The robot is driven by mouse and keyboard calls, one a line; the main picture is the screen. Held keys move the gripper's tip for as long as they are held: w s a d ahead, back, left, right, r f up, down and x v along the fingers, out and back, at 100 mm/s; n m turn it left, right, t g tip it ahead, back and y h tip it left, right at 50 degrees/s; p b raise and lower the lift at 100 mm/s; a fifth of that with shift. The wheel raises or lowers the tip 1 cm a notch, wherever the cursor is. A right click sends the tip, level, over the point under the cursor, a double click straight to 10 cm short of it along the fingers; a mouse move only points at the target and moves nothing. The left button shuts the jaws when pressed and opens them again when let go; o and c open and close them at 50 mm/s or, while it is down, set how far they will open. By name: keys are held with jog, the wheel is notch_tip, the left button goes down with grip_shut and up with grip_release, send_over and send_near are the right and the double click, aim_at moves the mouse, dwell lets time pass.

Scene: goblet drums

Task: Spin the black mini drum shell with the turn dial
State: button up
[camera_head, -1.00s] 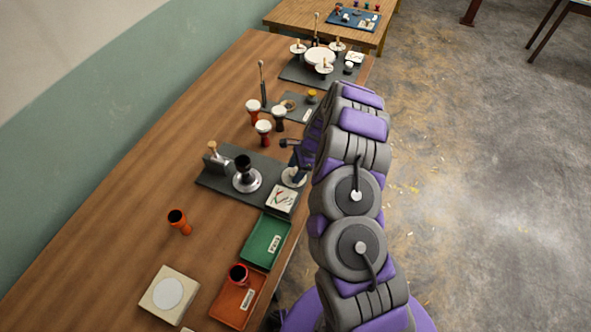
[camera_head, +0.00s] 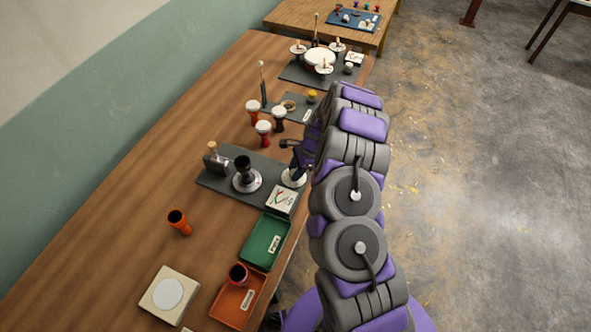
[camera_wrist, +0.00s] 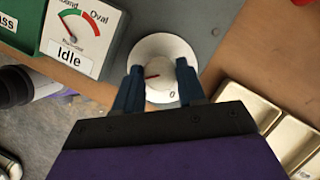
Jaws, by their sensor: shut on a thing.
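The black mini drum shell (camera_head: 243,168) stands upright on a round silver turntable (camera_head: 249,184) on the dark grey base plate (camera_head: 214,182). The turn dial, a white disc with a raised knob and a red mark, shows in the wrist view (camera_wrist: 161,48) and partly in the head view (camera_head: 290,182). My gripper (camera_wrist: 160,84) is over the dial, with its two blue fingers shut on the knob from both sides. In the head view my gripper (camera_head: 296,165) is partly hidden by my arm.
A wood-handled grey block (camera_head: 215,162) stands left of the shell. A green tray (camera_head: 265,242) and an orange tray with a red shell (camera_head: 237,300) lie nearer. Several white-topped drums (camera_head: 264,130) stand behind.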

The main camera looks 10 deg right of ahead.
jog(key=n, duration=0.1)
jog(key=n+g, duration=0.1)
jog(key=n, duration=0.1)
jog(key=n+g, duration=0.1)
jog(key=n, duration=0.1)
jog(key=shift+w+h, duration=0.3)
jog(key=n+g+h, duration=0.1)
jog(key=n, duration=0.4)
jog(key=shift+a, duration=0.1)
jog(key=n+g+h, duration=0.1)
jog(key=n, duration=0.2)
jog(key=shift+w+a+r+n, duration=0.1)
jog(key=shift+n, duration=0.2)
jog(key=n+h+p, duration=0.1)
jog(key=n+h, duration=0.1)
jog(key=n, duration=0.3)
jog(key=shift+a+n, duration=0.15)
jog(key=shift+n, duration=0.15)
jog(key=o, duration=1)
jog(key=shift+g+h, duration=0.3)
jog(key=shift+o, duration=0.2)
